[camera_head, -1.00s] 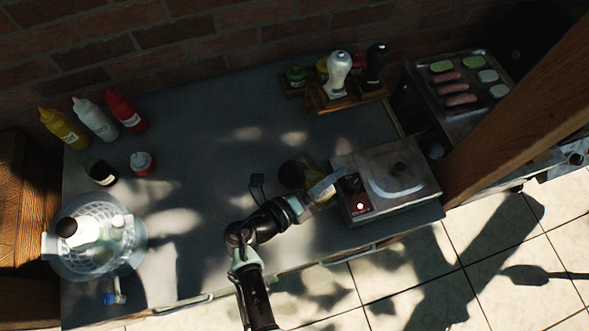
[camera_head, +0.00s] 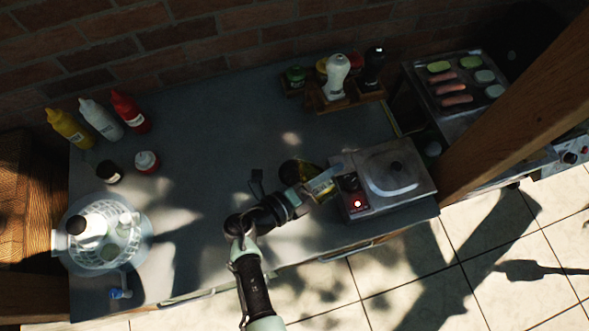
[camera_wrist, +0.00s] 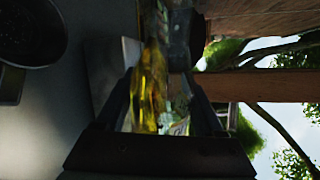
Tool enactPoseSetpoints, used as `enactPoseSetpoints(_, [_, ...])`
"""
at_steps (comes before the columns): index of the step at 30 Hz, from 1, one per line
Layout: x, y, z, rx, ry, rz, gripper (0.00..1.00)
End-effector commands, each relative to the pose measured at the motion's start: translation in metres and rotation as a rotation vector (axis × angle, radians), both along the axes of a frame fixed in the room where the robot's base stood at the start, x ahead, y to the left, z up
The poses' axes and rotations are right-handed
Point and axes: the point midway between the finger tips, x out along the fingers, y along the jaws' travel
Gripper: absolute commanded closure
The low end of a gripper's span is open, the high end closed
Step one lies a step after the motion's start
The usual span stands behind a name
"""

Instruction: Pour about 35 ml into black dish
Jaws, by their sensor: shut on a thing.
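The black dish (camera_wrist: 28,30) shows at the upper left of the wrist view, on a grey surface. In the head view a dark round shape (camera_head: 289,170) beside my gripper looks like the same dish, partly hidden. My gripper (camera_head: 312,190) is shut on a bottle of yellow liquid (camera_head: 322,184), just left of the hotplate. The bottle also shows blurred between the fingers in the wrist view (camera_wrist: 150,88). It looks tilted. I cannot tell whether liquid is flowing or how much is in the dish.
A hotplate with a lid (camera_head: 393,172) and a lit red light stands close right of the bottle. A condiment rack (camera_head: 345,97) is behind. Sauce bottles (camera_head: 101,119) and a white basket (camera_head: 72,258) stand left. The table's middle (camera_head: 215,160) is clear.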

Motion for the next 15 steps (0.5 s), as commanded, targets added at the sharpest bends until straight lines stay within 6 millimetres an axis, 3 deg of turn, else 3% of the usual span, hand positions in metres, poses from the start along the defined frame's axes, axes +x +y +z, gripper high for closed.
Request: enactPoseSetpoints(15, [0.0011, 0.0007, 0.0012, -0.060, 0.078, 0.000, 1.00])
